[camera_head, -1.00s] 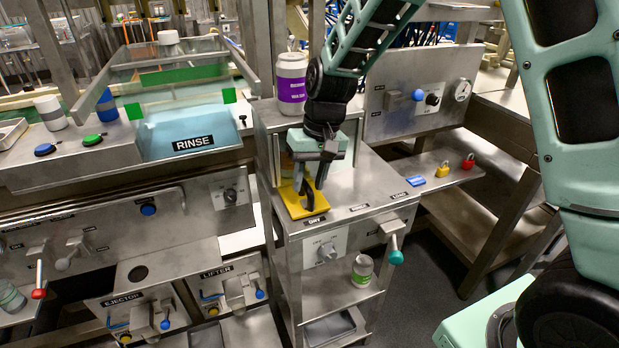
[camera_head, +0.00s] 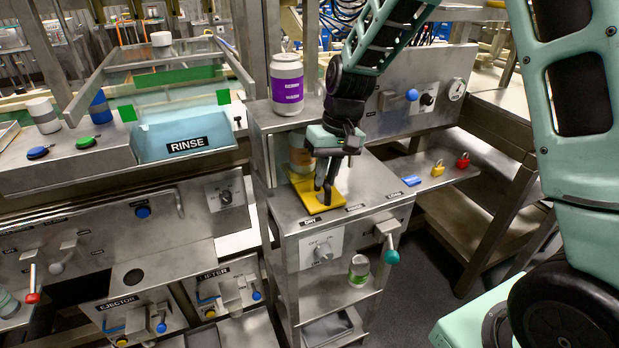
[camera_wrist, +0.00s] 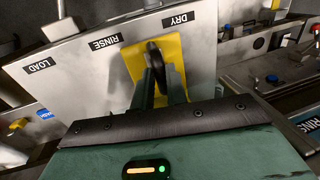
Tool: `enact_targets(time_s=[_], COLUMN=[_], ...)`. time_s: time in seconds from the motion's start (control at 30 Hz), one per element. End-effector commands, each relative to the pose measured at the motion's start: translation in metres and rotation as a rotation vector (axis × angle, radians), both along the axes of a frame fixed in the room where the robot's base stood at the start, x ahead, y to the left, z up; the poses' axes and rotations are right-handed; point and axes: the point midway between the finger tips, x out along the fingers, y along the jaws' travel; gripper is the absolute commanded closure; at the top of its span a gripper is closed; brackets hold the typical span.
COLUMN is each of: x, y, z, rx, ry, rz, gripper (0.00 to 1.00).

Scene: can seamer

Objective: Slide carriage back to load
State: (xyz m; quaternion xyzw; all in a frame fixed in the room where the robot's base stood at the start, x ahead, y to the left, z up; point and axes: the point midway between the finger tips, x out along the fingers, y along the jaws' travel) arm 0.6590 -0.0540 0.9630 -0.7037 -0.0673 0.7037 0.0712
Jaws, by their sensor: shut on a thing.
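The carriage shows as a yellow plate (camera_head: 308,194) on the machine's steel top, with a black upright handle. In the wrist view the yellow plate (camera_wrist: 133,67) lies between the DRY label (camera_wrist: 180,19) and the RINSE label (camera_wrist: 104,42). The LOAD label (camera_wrist: 40,65) is farther left. My gripper (camera_head: 324,199) points down over the plate, its fingers shut on the black handle (camera_wrist: 154,48). An orange-and-pale can (camera_head: 300,158) stands behind the plate, partly hidden by my gripper.
A purple-labelled can (camera_head: 287,86) stands on the machine's upper ledge. A teal-knobbed lever (camera_head: 391,255) sticks out in front. Yellow (camera_head: 438,168) and red (camera_head: 462,160) padlocks and a blue tag (camera_head: 412,181) lie right. The top right of the plate is clear.

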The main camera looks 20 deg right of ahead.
Motion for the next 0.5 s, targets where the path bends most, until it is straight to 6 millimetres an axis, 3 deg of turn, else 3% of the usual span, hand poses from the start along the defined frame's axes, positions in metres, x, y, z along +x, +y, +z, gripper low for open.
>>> enact_targets(time_s=[0.2, 0.5], x=[0.0, 0.0], y=[-0.06, -0.129], z=[0.001, 0.001], rx=[-0.001, 0.0], ry=[-0.001, -0.001], rz=[-0.009, -0.006], gripper=[1.0, 1.0])
